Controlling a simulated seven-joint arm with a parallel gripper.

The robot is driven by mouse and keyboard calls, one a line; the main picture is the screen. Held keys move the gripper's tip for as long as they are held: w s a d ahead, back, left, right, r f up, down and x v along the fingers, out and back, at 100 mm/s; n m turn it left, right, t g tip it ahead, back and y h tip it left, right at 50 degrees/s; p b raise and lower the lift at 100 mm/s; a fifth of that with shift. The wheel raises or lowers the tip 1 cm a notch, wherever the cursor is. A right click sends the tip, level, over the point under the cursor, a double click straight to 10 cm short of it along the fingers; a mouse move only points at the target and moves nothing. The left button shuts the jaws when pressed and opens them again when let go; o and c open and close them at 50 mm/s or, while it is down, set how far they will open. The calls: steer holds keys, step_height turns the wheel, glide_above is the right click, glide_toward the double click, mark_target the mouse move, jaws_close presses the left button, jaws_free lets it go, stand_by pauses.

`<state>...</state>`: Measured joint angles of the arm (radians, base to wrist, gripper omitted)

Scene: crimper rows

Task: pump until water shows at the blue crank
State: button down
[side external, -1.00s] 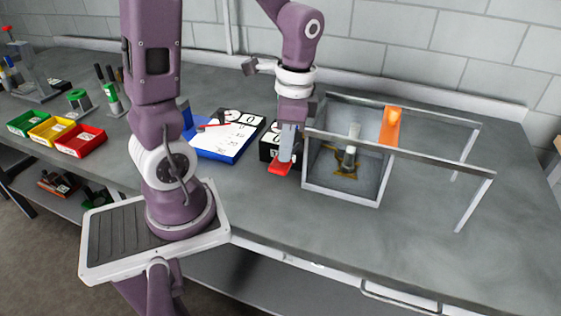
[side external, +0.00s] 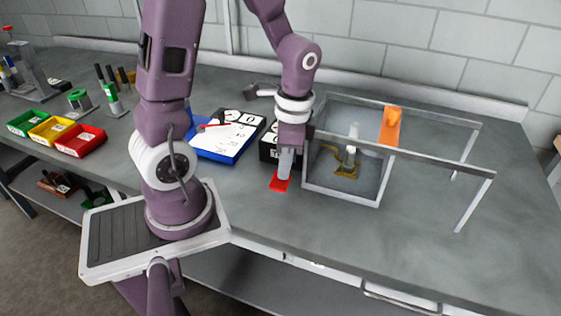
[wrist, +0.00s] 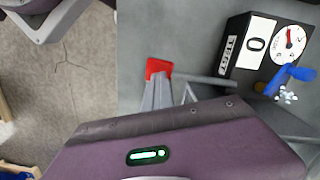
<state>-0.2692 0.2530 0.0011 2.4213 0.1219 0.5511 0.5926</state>
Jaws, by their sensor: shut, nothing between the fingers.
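My gripper (side external: 284,174) is shut and empty, pointing down, with its tips at the red lever end (side external: 279,185). In the wrist view the fingertips (wrist: 158,80) meet or overlap the red end (wrist: 159,67), and a grey bar runs from it toward a black box (wrist: 243,70). The box carries a TEST label, a card reading 0 and a round dial (wrist: 289,43) with a red needle. A blue crank (wrist: 291,77) is beside the box. Small whitish bits (wrist: 288,96) show just by it; I cannot tell for sure that they are water.
A grey open frame (side external: 340,198) with an orange piece (side external: 390,126) stands right of my gripper. A blue-edged board with a white sheet (side external: 228,138) lies to the left. Green, yellow and red bins (side external: 80,141) are at the far left. The front right of the bench is clear.

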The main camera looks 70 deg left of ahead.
steer(key=shift+w, duration=0.15)
steer(key=w, duration=0.1)
steer(key=w+d+r, duration=0.1)
steer(key=shift+w+d, duration=0.1)
steer(key=shift+w, duration=0.25)
steer(key=shift+r, duration=0.15)
step_height(320, 180, up, 7)
steer(key=shift+w+d, duration=0.15)
steer(key=shift+w, duration=0.15)
stand_by(0.6)
steer(key=s+d+r+n+t, duration=0.5)
steer(key=s+r, duration=0.3)
steer(key=s, duration=0.3)
steer(key=shift+d+t, duration=0.55)
steer(key=shift+t, duration=0.35)
